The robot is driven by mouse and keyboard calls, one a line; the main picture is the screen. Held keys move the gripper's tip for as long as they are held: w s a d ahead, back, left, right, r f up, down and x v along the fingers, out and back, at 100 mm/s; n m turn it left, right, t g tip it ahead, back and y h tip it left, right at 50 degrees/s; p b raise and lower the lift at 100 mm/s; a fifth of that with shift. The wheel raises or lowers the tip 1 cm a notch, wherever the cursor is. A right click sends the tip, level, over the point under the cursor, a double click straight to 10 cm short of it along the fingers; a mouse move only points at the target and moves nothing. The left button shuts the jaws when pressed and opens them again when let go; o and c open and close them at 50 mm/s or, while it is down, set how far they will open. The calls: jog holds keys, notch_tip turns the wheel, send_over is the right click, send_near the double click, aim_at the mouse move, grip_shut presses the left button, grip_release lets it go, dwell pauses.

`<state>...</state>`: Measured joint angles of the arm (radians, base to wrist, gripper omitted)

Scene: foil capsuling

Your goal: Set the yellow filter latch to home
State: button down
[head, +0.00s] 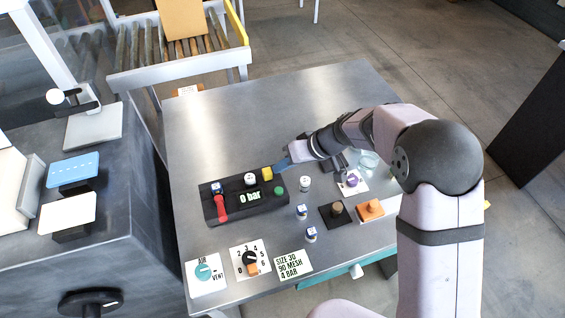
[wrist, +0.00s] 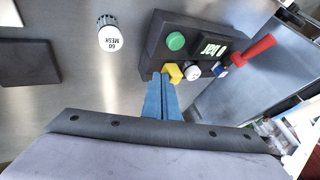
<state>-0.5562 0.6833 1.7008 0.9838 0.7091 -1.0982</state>
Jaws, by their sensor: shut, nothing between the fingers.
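The yellow filter latch (head: 267,173) sits on the far right part of the black panel box (head: 212,212), and it also shows in the wrist view (wrist: 174,71). My gripper (head: 281,164) has blue fingers closed together with nothing between them. Its fingertips (wrist: 160,77) are right beside the latch, on its right in the head view. I cannot tell whether they touch it. A white capped cylinder (head: 250,179) stands next to the latch on the box. The display (head: 250,197) reads 0 bar.
The box also carries a red lever (head: 221,207) and a green button (head: 279,191). A white 60 MESH cylinder (wrist: 110,36) stands off the box. Several small canisters, an orange block (head: 370,209) and a dial card (head: 250,259) lie nearby. The table's far part is clear.

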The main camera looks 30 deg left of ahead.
aim_at(268, 172)
jog(key=shift+s, duration=0.1)
jog(key=shift+s+a+f+b, duration=0.2)
jog(key=shift+s+a+b, duration=0.55)
jog(key=shift+b, duration=0.4)
jog(key=shift+s+a, duration=0.25)
jog(key=shift+r, duration=0.2)
jog(key=shift+w+d+f+b, duration=0.1)
jog(key=shift+w+d+b, duration=0.2)
jog(key=shift+w+b, duration=0.05)
jog(key=w+d+f+b+v, duration=0.1)
jog(key=b+v, duration=0.3)
jog(key=v, duration=0.7)
jog(key=shift+w+d+r, duration=0.2)
jog(key=shift+w+d, duration=0.15)
jog(key=shift+w, duration=0.3)
